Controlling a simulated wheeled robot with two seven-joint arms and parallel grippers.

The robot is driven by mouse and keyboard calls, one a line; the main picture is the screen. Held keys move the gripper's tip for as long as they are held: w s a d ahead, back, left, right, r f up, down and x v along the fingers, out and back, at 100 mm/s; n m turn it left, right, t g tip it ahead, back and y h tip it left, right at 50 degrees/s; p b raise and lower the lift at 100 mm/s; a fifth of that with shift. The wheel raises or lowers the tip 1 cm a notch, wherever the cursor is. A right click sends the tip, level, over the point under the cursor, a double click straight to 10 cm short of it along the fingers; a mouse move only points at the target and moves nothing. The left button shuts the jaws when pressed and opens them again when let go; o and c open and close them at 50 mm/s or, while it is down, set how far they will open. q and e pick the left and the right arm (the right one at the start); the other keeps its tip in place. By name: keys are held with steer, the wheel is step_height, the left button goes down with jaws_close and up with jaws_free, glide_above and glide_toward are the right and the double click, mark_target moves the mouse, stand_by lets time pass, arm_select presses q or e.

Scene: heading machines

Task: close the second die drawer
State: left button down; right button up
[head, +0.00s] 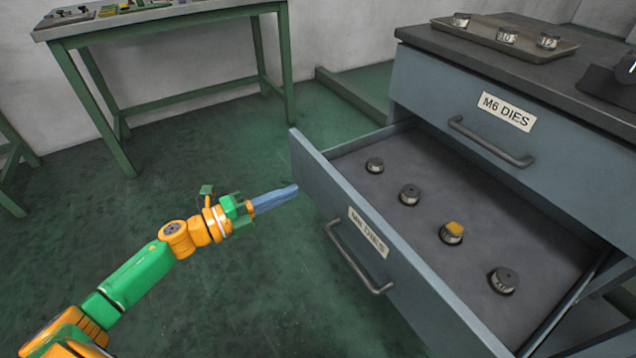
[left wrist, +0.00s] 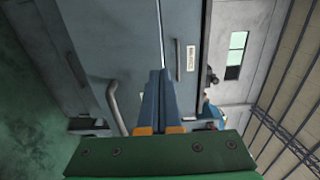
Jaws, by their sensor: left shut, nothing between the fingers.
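The second die drawer (head: 345,215) is pulled far out of the blue-grey cabinet. Its front has a bar handle (head: 352,262) and a white label (head: 368,232). Several round dies lie inside, one with a yellow top (head: 452,230). My left gripper (head: 295,188) is shut and empty, its blue fingers pointing at the far left part of the drawer front. I cannot tell whether the tips touch it. The closed fingers (left wrist: 160,100) show in the left wrist view, with a bar handle (left wrist: 118,108) to their left. My right gripper is not in view.
The upper drawer (head: 490,120), labelled M6 DIES, is closed. A tray (head: 480,37) with several dies and a dark object (head: 608,85) stand on the cabinet top. A green-legged table (head: 180,95) stands at the back left. The floor left of the drawer is clear.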

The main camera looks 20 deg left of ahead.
mark_target(329, 176)
arm_select(q)
steer(key=x, duration=0.7)
steer(key=shift+w+d, duration=0.15)
steer(key=shift+w, duration=0.05)
